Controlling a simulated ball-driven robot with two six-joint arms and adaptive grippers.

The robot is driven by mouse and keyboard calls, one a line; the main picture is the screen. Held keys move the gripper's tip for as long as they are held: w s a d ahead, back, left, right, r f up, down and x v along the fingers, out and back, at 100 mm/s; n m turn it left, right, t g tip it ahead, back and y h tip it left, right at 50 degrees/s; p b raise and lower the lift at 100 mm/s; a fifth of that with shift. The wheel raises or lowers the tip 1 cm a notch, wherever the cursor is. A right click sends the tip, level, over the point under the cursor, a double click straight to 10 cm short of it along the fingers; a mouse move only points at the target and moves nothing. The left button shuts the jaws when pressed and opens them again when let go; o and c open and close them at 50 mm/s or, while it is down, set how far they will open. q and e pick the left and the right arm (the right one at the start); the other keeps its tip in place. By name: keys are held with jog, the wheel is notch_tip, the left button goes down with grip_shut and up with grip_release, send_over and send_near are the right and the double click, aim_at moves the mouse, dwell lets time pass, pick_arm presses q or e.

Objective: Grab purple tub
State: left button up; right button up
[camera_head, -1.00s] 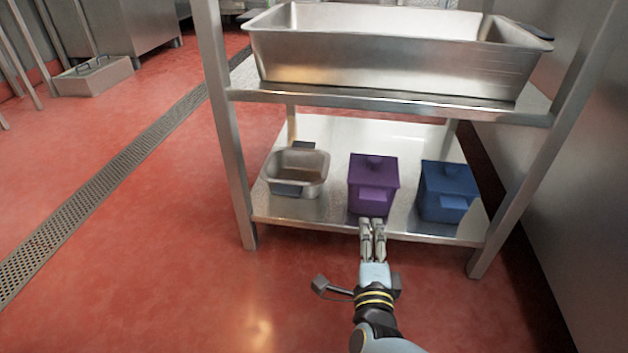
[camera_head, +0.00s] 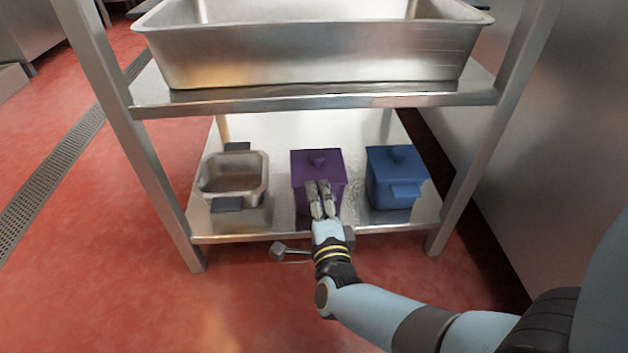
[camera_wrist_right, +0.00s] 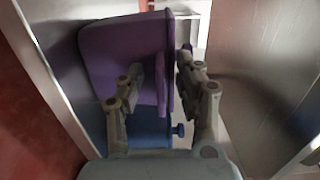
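The purple tub (camera_head: 302,170) has a lid with a small knob and stands on the lower metal shelf, between a steel pan and a blue tub. My right gripper (camera_head: 318,184) is in front of it, its fingers overlapping the tub's front and hiding its front handle in the head view. In the wrist view the purple tub (camera_wrist_right: 112,55) fills the upper left. A thin purple part, seemingly the handle, lies between the spread fingers of my right gripper (camera_wrist_right: 162,75). Contact cannot be made out. My left gripper is not in view.
The blue tub (camera_head: 392,170) stands close on the right and the steel pan (camera_head: 232,172) on the left. The upper shelf (camera_head: 310,101) with a large steel basin (camera_head: 310,55) is above. Rack legs stand at both sides; a wall is at right.

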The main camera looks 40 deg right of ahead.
jog(key=shift+s, duration=0.1)
jog(key=c, duration=0.7)
grip_shut()
jog(key=shift+f, duration=0.1)
jog(key=o, duration=0.6)
grip_release()
jog(key=shift+s+f, duration=0.1)
jog(key=shift+o, duration=0.5)
